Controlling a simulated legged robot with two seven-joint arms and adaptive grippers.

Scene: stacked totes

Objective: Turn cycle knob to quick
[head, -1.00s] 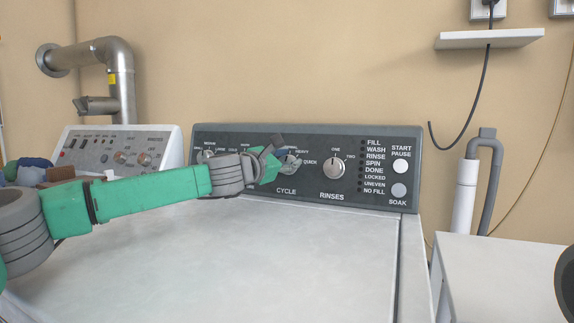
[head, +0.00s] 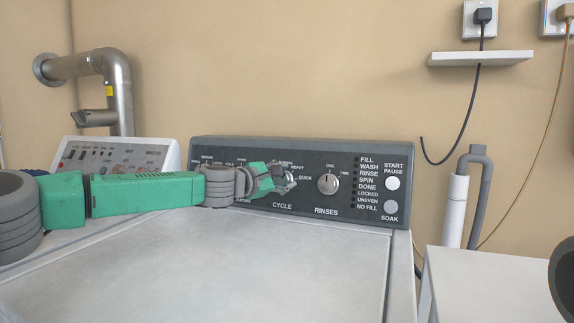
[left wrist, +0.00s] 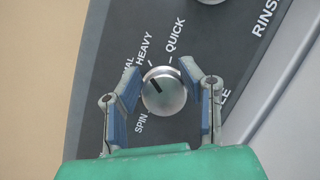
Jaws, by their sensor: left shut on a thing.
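The cycle knob (head: 289,181) is a round silver dial on the dark control panel, partly hidden by my gripper in the head view. In the left wrist view the cycle knob (left wrist: 164,94) shows whole, with a black pointer mark toward its upper left, on the NORMAL/HEAVY side and away from the QUICK label (left wrist: 175,35). My left gripper (head: 280,178) reaches it from the left. In the wrist view its two blue-grey fingers (left wrist: 164,78) stand on either side of the knob, shut on it. My right gripper does not show.
The rinses knob (head: 328,184) is just right of the cycle knob, then indicator lights and the start/pause button (head: 392,183). The washer top (head: 200,265) is clear. A white surface (head: 490,285) stands at the lower right, and a pipe (head: 118,90) at the left.

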